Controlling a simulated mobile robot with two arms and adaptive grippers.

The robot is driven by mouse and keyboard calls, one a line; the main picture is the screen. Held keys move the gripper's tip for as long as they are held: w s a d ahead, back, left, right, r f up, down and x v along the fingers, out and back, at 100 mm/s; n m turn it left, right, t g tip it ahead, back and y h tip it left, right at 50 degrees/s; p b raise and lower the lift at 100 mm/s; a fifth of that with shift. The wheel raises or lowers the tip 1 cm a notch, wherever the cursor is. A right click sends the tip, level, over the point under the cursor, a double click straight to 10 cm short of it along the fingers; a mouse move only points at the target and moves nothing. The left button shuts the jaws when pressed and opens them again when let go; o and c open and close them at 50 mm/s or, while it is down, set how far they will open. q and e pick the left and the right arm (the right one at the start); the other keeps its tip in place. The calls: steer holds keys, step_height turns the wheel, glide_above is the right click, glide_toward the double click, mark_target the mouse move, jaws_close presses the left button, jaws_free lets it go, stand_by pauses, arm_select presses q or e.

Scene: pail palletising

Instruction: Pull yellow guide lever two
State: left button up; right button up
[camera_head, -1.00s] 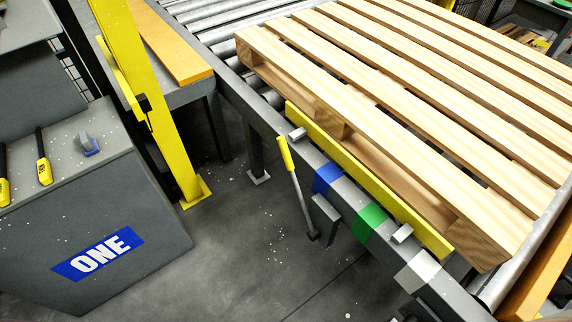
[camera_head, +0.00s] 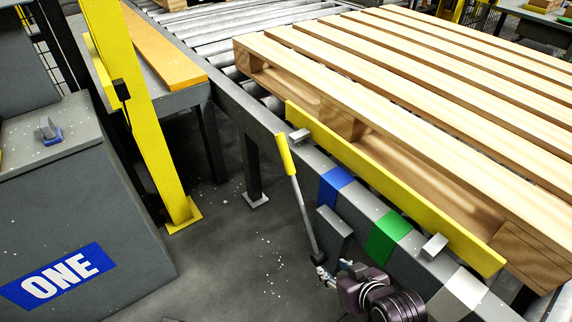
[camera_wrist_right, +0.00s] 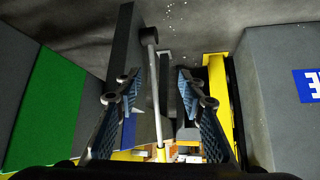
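A lever with a yellow handle (camera_head: 285,154) on a thin grey rod leans beside the conveyor's side rail. No number shows on it. My right gripper (camera_head: 334,272) is near the rod's lower end in the head view. In the right wrist view the two fingers of my right gripper (camera_wrist_right: 158,92) are apart. The lever's rod (camera_wrist_right: 153,75) shows in the gap between them, its yellow handle (camera_wrist_right: 160,153) low in the picture. I cannot tell whether a finger touches the rod. My left gripper is not in view.
A yellow guide bar (camera_head: 395,185) runs along the rail beside a wooden pallet (camera_head: 420,110) on rollers. The rail carries blue (camera_head: 335,183) and green (camera_head: 388,236) bands. A yellow post (camera_head: 150,130) and a grey box marked ONE (camera_head: 100,230) stand left. Floor between is clear.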

steer(key=w+a+r+n+t+y, duration=0.1)
steer(key=w+a+r+t, duration=0.15)
steer(key=w, duration=0.35)
steer(key=w+a+r+n+t+y, duration=0.1)
steer(key=w+a+r+t+y, duration=0.1)
steer(key=w+a+r, duration=0.3)
steer(key=t+y, duration=0.2)
steer(key=t, duration=0.2)
glide_toward(289, 159)
steer(key=w, duration=0.1)
steer(key=w+a, duration=0.1)
steer(key=w, duration=0.1)
steer(key=shift+w+a+r+n+g, duration=0.2)
steer(key=shift+w+a+n+g, duration=0.1)
steer(key=shift+a, duration=0.1)
steer(key=b+x, duration=0.2)
steer(key=x, duration=0.4)
steer(key=shift+w+a, duration=0.15)
steer(key=shift+w, duration=0.15)
steer(key=shift+w+a+r, duration=0.1)
steer(key=shift+w+a, duration=0.1)
steer(key=shift+w, duration=0.15)
steer(key=shift+c, duration=0.4)
jaws_close()
